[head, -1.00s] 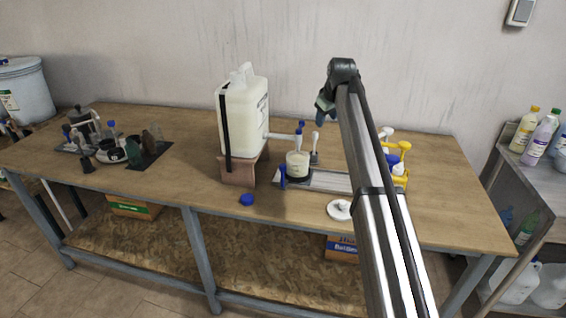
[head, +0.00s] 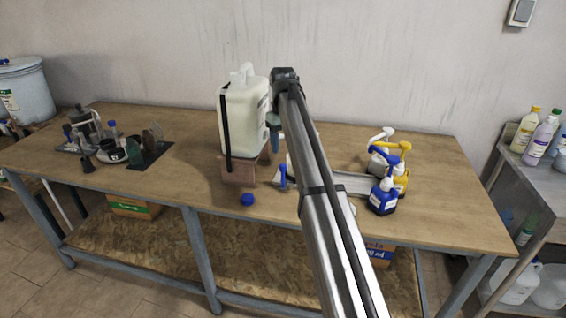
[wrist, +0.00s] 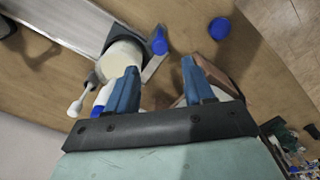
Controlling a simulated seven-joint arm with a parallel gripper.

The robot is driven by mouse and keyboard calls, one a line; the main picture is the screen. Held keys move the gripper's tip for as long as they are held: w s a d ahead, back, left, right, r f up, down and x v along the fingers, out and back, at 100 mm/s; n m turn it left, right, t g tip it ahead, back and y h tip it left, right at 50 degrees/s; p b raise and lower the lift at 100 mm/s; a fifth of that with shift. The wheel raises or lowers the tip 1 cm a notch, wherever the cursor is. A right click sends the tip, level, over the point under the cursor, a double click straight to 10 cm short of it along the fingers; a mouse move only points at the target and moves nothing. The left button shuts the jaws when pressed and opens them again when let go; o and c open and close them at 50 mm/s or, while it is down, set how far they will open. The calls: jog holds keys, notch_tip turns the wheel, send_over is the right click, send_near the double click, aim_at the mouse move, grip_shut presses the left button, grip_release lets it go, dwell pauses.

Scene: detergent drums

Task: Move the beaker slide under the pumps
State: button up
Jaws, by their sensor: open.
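The beaker (wrist: 122,60) with cream contents sits in a black slide carriage (wrist: 120,33) at the left end of the metal track (head: 348,184). A blue upright handle (head: 283,178) stands at that end and also shows in the wrist view (wrist: 159,42). My arm hides the beaker in the head view. The pumps stand on the right: white (head: 380,155), yellow (head: 401,175) and blue (head: 383,197). My gripper (wrist: 162,85) is open, its blue fingers apart and nothing held between them. It is beside the large jug, near the beaker and handle.
The large white jug (head: 243,120) stands on a brown stand (head: 239,170) close to my gripper. A blue cap (head: 247,199) lies on the table in front. Bottles and a tray (head: 72,147) are at the far left. The table's front middle is largely clear.

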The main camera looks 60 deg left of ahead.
aim_at(283, 165)
notch_tip(283, 165, down, 8)
jog(key=shift+r, duration=0.2)
dwell(0.3)
grip_shut()
dwell(0.4)
